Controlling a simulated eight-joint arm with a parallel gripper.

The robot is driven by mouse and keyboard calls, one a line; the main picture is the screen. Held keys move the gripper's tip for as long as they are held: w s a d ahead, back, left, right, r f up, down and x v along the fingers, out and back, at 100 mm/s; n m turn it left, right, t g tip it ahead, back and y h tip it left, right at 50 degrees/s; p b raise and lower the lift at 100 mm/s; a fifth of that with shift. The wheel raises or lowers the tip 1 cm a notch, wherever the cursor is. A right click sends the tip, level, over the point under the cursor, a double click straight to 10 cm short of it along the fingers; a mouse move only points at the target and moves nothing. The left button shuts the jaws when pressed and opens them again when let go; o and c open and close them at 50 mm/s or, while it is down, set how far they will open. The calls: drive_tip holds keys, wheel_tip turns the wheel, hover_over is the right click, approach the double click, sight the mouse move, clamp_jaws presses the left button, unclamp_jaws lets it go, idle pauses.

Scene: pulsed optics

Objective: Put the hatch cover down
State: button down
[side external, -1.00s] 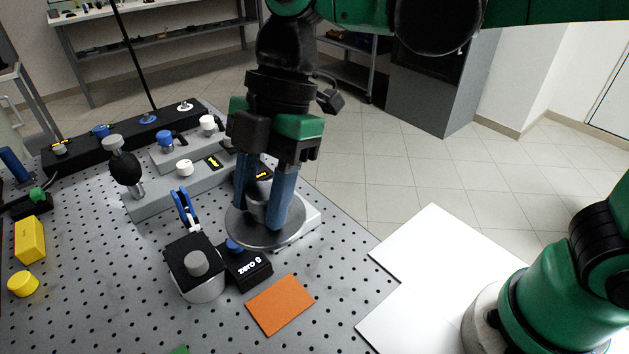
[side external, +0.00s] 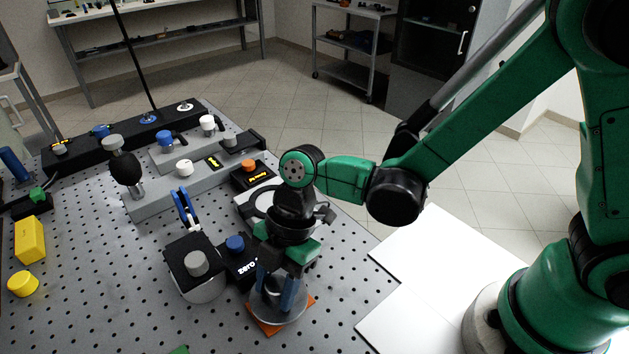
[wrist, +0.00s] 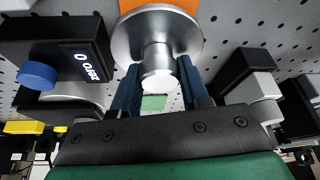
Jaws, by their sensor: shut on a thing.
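The hatch cover (side external: 288,318) is a round grey metal disc with a short knob; it is level over the orange square (side external: 262,326) on the table's front part. I cannot tell whether it touches the square or hangs just above it. My gripper (side external: 276,296) points down with its blue fingers shut on the knob. In the wrist view the cover (wrist: 150,36) fills the top middle, its knob between the fingertips (wrist: 158,82), with part of the orange square (wrist: 183,5) behind it. The white round port (side external: 250,207) stands uncovered behind my gripper, partly hidden by it.
A black box marked "zero" with a blue button (side external: 235,243) and a round black-topped device (side external: 180,262) stand close left of the cover. A box with an orange button (side external: 249,165) is behind the port. White panels (side external: 425,240) lie to the right. The perforated table's front left is mostly clear.

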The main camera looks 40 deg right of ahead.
drive_tip(key=shift+f, duration=0.55)
drive_tip(key=shift+f, duration=0.15)
drive_tip(key=shift+c, duration=2.2)
unclamp_jaws()
